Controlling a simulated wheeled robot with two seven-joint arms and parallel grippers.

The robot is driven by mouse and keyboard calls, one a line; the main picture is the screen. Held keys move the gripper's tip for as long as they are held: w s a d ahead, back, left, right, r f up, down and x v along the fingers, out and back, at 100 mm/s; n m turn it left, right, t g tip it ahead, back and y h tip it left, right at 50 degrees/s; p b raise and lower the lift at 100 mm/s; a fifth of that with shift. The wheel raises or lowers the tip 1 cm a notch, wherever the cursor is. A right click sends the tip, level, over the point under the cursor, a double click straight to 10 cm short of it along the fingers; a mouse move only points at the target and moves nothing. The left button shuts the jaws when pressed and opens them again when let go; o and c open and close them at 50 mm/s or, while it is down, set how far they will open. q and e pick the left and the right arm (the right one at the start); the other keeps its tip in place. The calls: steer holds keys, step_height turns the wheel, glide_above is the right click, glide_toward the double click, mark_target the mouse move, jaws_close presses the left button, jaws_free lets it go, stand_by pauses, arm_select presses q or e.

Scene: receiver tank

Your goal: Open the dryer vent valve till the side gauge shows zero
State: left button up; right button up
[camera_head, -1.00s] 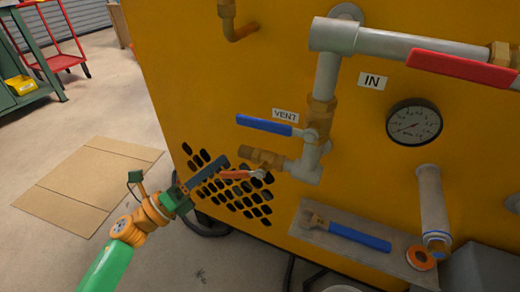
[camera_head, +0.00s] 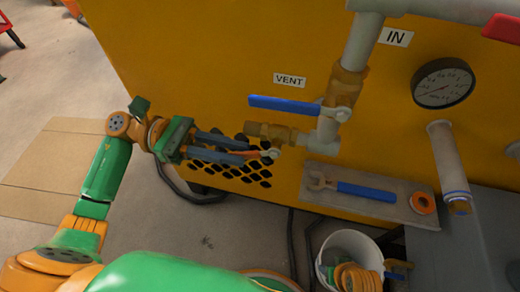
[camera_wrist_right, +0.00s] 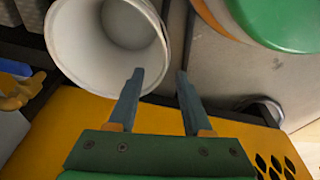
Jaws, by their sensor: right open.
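The blue lever (camera_head: 284,104) lies level under the VENT label (camera_head: 290,79) on the yellow panel. My right gripper (camera_wrist_right: 160,76) is open and empty in the right wrist view.
A shelf (camera_head: 318,170) below the pipes holds a blue-handled wrench (camera_head: 350,189) and an orange tape ring (camera_head: 422,203). A white bucket (camera_head: 350,242) stands below; it shows large beyond my right fingers (camera_wrist_right: 62,50). Flat cardboard (camera_head: 45,170) lies on the floor at left.

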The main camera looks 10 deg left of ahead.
mark_target(260, 158)
arm_select(q)
steer(key=d, duration=0.5)
steer(key=shift+s+d, duration=0.1)
steer(key=shift+d, duration=0.05)
jaws_close()
steer(key=shift+r, duration=0.1)
stand_by(1.2)
